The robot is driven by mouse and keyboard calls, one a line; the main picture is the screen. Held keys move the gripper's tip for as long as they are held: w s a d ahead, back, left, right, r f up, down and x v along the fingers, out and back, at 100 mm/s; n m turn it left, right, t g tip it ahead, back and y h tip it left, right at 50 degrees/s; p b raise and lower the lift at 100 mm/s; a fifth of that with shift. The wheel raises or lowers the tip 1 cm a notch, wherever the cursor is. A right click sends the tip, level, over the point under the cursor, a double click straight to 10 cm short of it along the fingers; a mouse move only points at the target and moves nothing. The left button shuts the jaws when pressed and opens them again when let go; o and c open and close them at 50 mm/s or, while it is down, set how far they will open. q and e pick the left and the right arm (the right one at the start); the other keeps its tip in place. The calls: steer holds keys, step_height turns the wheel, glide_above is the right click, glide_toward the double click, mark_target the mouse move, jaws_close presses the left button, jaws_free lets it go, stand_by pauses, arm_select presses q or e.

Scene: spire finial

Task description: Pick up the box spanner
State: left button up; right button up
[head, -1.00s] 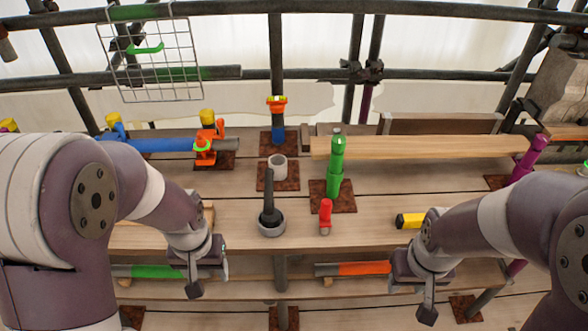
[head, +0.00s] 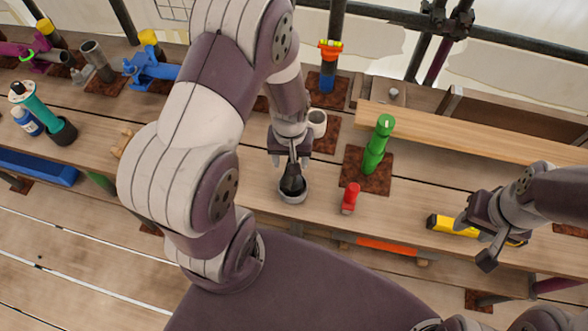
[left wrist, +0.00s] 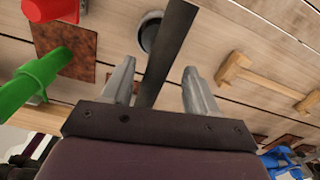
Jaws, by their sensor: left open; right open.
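The box spanner (head: 293,180), as I take it, is a dark tool standing in a round grey cup (head: 293,198) on the planks. In the left wrist view the spanner (left wrist: 166,45) is a dark bar running between the fingers, and the cup (left wrist: 147,32) is beyond them. My left gripper (head: 290,162) is open over the spanner's upper part, one finger on each side. It also shows open in the left wrist view (left wrist: 160,75); I cannot tell whether a finger touches. My right gripper (head: 474,242) is open beside a yellow tool (head: 448,225), which it partly hides.
A small red object (head: 350,198) and a green post (head: 378,145) on a rusty plate stand right of the cup. A pale ring (head: 317,122) is behind it. A wooden tool (left wrist: 265,80) lies nearby in the left wrist view. A long plank (head: 470,130) lies at the back right.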

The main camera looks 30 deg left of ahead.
arm_select(q)
steer(key=f, duration=0.1)
steer(key=f+p, duration=0.1)
steer(key=f, duration=0.2)
steer(key=shift+w+d+f, duration=0.15)
steer(key=shift+w+f, duration=0.1)
steer(key=shift+f, duration=0.05)
steer(key=shift+s+f, duration=0.15)
steer(key=shift+f, duration=0.3)
jaws_close()
steer(key=shift+r, duration=0.1)
